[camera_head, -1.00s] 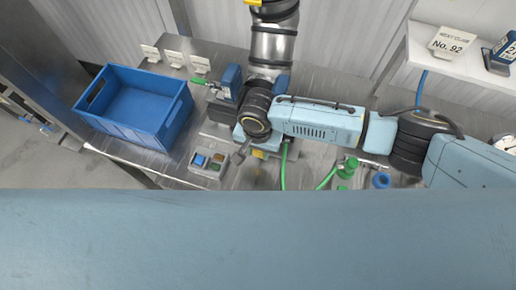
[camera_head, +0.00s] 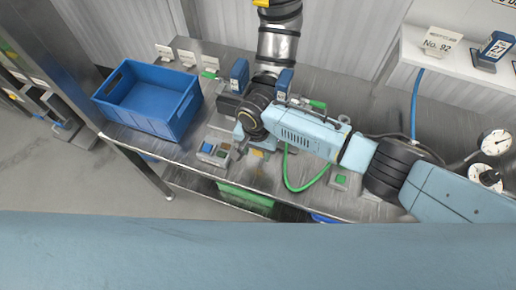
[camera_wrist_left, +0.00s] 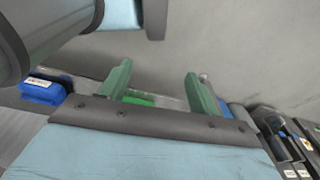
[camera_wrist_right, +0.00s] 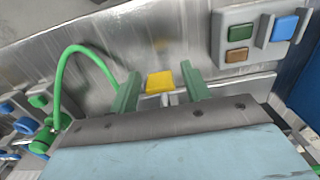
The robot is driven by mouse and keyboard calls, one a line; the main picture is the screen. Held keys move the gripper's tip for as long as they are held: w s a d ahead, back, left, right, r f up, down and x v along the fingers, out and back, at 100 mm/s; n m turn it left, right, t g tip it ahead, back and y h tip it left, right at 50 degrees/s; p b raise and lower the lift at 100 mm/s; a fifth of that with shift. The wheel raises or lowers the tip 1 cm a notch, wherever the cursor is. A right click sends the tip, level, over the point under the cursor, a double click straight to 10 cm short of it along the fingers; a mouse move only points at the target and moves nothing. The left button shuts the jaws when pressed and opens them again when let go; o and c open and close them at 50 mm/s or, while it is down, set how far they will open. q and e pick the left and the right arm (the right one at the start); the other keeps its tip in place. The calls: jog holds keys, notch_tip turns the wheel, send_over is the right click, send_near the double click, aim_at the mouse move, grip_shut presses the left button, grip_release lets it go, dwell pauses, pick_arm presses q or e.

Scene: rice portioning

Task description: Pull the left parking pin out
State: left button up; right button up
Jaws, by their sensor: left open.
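I cannot clearly make out the left parking pin in any view. In the head view my right gripper (camera_head: 241,150) hangs over the front of the metal bench, beside a small yellow part (camera_head: 257,153). In the right wrist view the gripper's two green fingers (camera_wrist_right: 161,92) stand apart. The yellow block (camera_wrist_right: 159,82) shows between them, with a gap on each side and a pale post below it. My left gripper (camera_wrist_left: 156,88) is open and empty in the left wrist view, with a grey surface and a green patch beyond it. It is not distinguishable in the head view.
A blue bin (camera_head: 149,96) stands on the bench at left. A button box (camera_head: 214,153) sits right of it. A green hose (camera_head: 289,175) loops near the right gripper. Gauges (camera_head: 495,142) are at right. My own blue arm covers the bottom of the head view.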

jog(key=shift+o, duration=0.3)
jog(key=shift+w+d, duration=0.1)
jog(key=shift+w, duration=0.05)
jog(key=shift+r, duration=0.35)
pick_arm(q)
jog(key=shift+s+r, duration=0.15)
jog(key=shift+s, duration=0.75)
pick_arm(e)
notch_tip(320, 180, up, 13)
jog(key=shift+f, duration=0.15)
